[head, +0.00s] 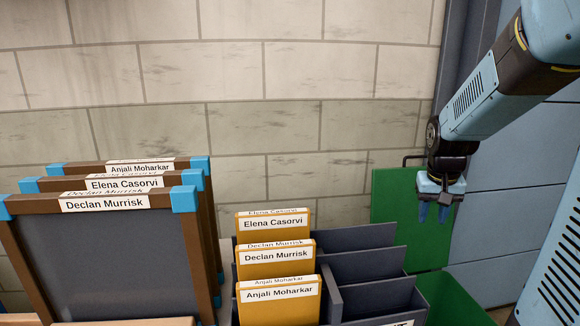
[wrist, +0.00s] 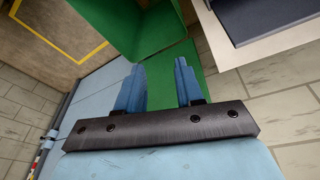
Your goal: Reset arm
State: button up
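My gripper (head: 434,212) hangs at the right in the head view, pointing down in front of a green panel (head: 390,215). Its two blue fingers also show in the wrist view (wrist: 160,85), spread apart with nothing between them. The gripper is open and empty. My blue arm comes down to it from the upper right.
Brown frames with blue corners, labelled with names (head: 105,203), stand at the left. Yellow name-labelled folders (head: 278,300) stand in a dark divided rack (head: 365,266). A green bin (head: 455,298) is at the lower right. A brick wall (head: 240,75) is behind.

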jog(key=s+a+r+n+t, duration=0.1)
jog(key=s+a+r, duration=0.1)
jog(key=s, duration=0.3)
jog(key=s+a+r+t+y, duration=0.1)
jog(key=s+a+r, duration=0.2)
jog(key=s+a, duration=0.2)
jog(key=s+a+r+n+t, duration=0.1)
jog(key=s+a+r, duration=0.2)
jog(key=s, duration=0.4)
jog(key=shift+s+a+r+n, duration=0.15)
jog(key=shift+s+a+n, duration=0.1)
jog(key=shift+n, duration=0.05)
jog(key=shift+d, duration=0.1)
